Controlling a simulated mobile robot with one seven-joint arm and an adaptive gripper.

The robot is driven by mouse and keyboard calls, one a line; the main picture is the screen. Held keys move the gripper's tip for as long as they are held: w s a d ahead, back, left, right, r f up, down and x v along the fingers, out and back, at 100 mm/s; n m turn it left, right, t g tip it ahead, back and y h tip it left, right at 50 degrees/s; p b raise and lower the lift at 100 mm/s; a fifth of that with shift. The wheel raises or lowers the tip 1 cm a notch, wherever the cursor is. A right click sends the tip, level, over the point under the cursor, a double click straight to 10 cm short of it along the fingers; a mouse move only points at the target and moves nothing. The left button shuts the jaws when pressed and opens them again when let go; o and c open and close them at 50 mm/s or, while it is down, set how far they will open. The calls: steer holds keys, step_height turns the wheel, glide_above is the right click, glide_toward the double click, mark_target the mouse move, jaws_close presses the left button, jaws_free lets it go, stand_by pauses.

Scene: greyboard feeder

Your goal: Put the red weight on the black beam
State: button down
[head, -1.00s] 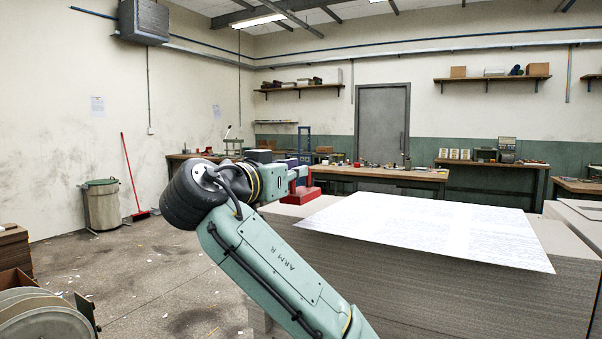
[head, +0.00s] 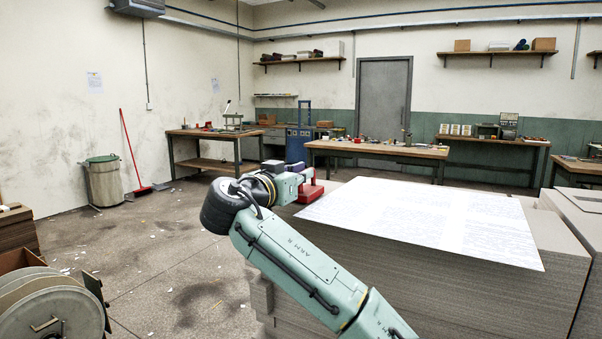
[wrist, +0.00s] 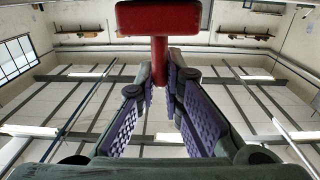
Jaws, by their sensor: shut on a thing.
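My gripper (head: 302,177) is at the end of my green arm, left of the sheet-topped board stack in the head view. In the wrist view, my gripper (wrist: 160,100) has its purple ridged pads closed around the narrow stem of the red weight (wrist: 158,18). The weight's wide red block stands out beyond the fingertips. In the head view, the red weight (head: 310,193) shows at the gripper, beside the far left corner of the sheet. I cannot make out the black beam in either view.
A tall grey board stack (head: 450,290) with a white printed sheet (head: 430,222) on top fills the right. Workbenches (head: 375,150) line the back. A reel (head: 50,310) stands at the lower left, and a bin (head: 105,182) by the left wall. The left floor is open.

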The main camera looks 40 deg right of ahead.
steer(key=c, duration=2.2)
jaws_free()
steer(key=shift+f, duration=0.15)
steer(key=o, duration=0.5)
steer(key=shift+r, duration=0.3)
steer(key=b+v, duration=0.5)
steer(key=v, duration=0.7)
steer(key=shift+f, duration=0.1)
